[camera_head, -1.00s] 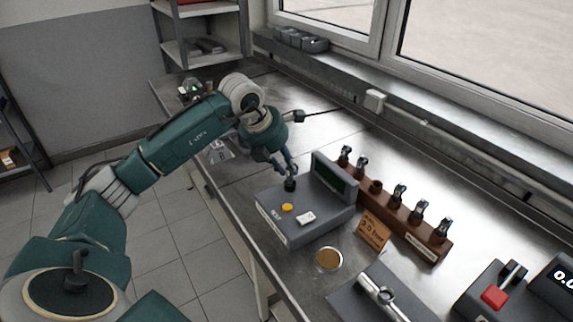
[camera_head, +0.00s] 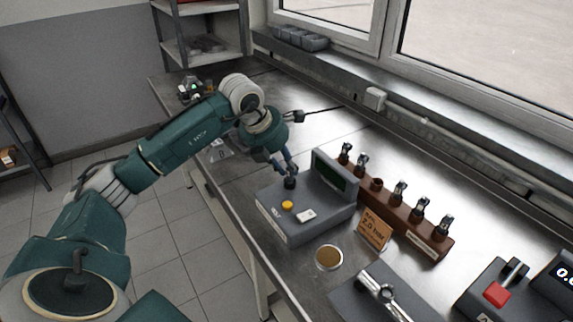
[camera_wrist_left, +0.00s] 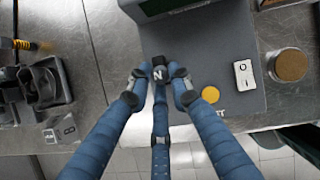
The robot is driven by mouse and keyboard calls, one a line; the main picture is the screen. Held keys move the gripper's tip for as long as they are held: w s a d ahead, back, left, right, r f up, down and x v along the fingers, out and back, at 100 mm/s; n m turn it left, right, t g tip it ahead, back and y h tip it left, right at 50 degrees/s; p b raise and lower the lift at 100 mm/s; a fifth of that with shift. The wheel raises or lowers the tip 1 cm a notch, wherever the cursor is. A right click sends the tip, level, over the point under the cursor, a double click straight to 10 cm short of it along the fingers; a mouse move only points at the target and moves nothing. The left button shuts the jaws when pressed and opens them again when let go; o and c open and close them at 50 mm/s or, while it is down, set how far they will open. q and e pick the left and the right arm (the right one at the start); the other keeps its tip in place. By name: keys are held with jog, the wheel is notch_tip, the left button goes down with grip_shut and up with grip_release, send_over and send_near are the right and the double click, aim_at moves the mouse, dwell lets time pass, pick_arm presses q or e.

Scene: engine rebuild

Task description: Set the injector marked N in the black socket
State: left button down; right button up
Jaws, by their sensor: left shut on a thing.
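In the left wrist view, an injector with a white N on its dark top (camera_wrist_left: 159,73) is between the fingertips of my left gripper (camera_wrist_left: 160,88), which is shut on it. In the head view, my left gripper (camera_head: 286,168) points down at the left part of the grey tester box (camera_head: 292,235). The black socket (camera_head: 290,184) shows as a dark shape right under the fingertips. The fingers and the injector's top hide the injector's lower end, so I cannot tell how deep it sits in the socket. My right gripper is not in view.
A yellow button (camera_head: 288,205) and a small white plate (camera_head: 306,215) are on the box. A raised screen (camera_head: 335,178) stands behind. The brown rack (camera_head: 408,218) holds several injectors and has one empty place. A round tin (camera_head: 329,258) and a small sign (camera_head: 373,232) stand nearby.

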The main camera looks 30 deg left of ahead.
pick_arm(q)
jog(key=shift+f, duration=0.1)
jog(key=c, duration=1.5)
grip_release()
jog(key=shift+r+p, duration=2.6)
jog(key=shift+r, duration=1.2)
jog(key=shift+f, duration=0.1)
